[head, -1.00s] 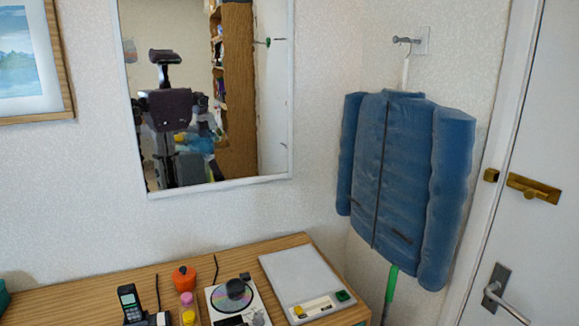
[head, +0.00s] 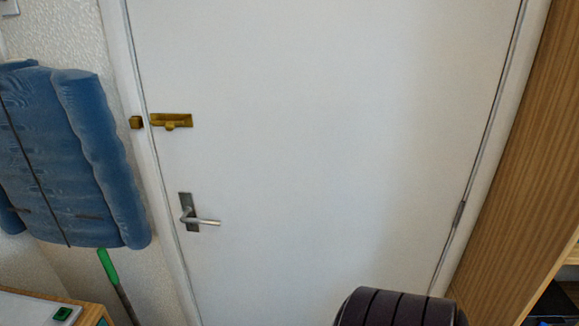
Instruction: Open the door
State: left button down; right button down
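The white door (head: 320,120) fills the middle of the head view and is closed in its frame. Its silver lever handle (head: 200,216) is on the left side, on a dark plate, with the lever pointing right. A brass slide bolt (head: 171,121) sits above the handle. Its brass keeper (head: 136,122) is on the frame to the left, with a gap between the two. A hinge shows on the right edge. Neither of my grippers is in view.
A blue padded jacket (head: 75,160) hangs on the wall left of the door, with a green-handled pole (head: 108,266) below it. A wooden table corner (head: 92,314) is at bottom left. A tall wooden shelf (head: 525,150) stands at the right. A dark ribbed part is at the bottom.

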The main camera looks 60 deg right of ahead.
aim_at(334, 146)
jog(key=z, duration=2.1)
